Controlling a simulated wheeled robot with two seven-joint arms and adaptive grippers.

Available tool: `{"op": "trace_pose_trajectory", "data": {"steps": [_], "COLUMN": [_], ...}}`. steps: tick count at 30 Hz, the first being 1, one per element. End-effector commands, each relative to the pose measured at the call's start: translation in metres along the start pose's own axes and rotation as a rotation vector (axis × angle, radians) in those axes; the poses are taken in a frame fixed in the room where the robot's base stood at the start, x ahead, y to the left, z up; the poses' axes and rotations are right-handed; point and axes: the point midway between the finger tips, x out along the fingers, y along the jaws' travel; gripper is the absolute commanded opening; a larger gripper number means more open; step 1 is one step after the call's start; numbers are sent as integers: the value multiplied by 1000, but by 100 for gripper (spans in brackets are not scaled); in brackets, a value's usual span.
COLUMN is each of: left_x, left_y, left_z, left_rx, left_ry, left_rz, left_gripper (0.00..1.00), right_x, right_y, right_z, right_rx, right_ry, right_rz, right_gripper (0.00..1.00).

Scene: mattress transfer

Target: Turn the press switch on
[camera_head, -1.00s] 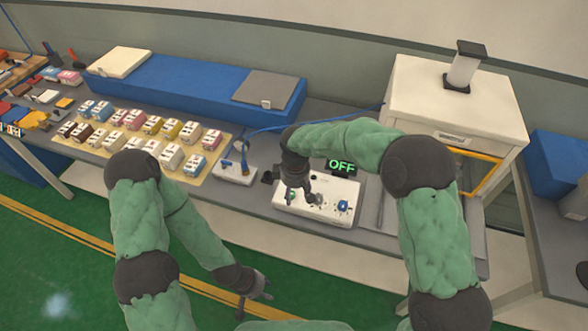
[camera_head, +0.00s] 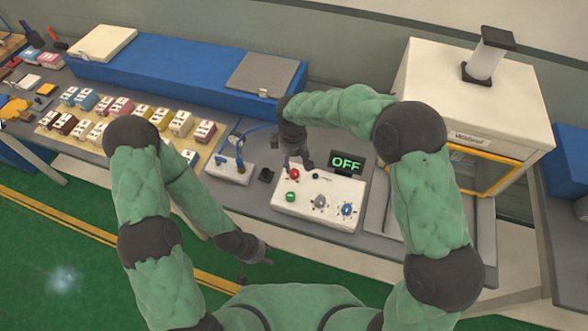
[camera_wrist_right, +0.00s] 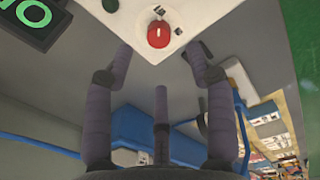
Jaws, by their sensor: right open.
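A white control box (camera_head: 328,211) on the bench carries a red button (camera_head: 294,174), a green button (camera_head: 291,197), a grey knob (camera_head: 320,201) and a blue knob (camera_head: 347,210). I cannot tell which control is the press switch. A black display (camera_head: 346,162) behind it reads OFF in green. My right gripper (camera_head: 298,165) is open above the back left of the box, close to the red button. In the right wrist view, the red button (camera_wrist_right: 158,34) lies just beyond and between the open fingertips (camera_wrist_right: 160,48). My left gripper (camera_head: 257,258) hangs low in front of the bench; its jaws are too small to judge.
A small white device (camera_head: 228,171) with a blue cable stands left of the box. Several coloured boxes lie on a tan mat (camera_head: 50,133). A long blue block (camera_head: 170,70) lies behind. A white cabinet (camera_head: 480,105) stands at the right.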

Motion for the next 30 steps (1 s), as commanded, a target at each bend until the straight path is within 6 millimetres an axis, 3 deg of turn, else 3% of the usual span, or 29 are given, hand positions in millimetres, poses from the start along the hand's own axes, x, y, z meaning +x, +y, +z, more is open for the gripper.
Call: {"op": "trace_pose_trajectory", "data": {"steps": [6, 12, 25, 26, 30], "left_x": [5, 7, 7, 7, 7], "left_y": [-2, -2, -3, -3, -3], "left_z": [-1, -1, -1, -1, -1], "left_rx": [0, 0, 0, 0, 0], "left_ry": [2, 2, 2, 2, 2], "left_rz": [0, 0, 0, 0, 0], "left_gripper": [40, 40, 40, 40, 40], "right_x": [42, 65, 73, 73, 73], "right_y": [-1, 0, 0, 0, 0], "right_z": [1, 0, 0, 0, 0], "right_rx": [1, 1, 1, 1, 1], "right_ry": [-3, 0, 0, 0, 0], "right_rz": [-3, -1, -1, -1, -1], "right_gripper": [56, 56, 56, 50, 10]}}
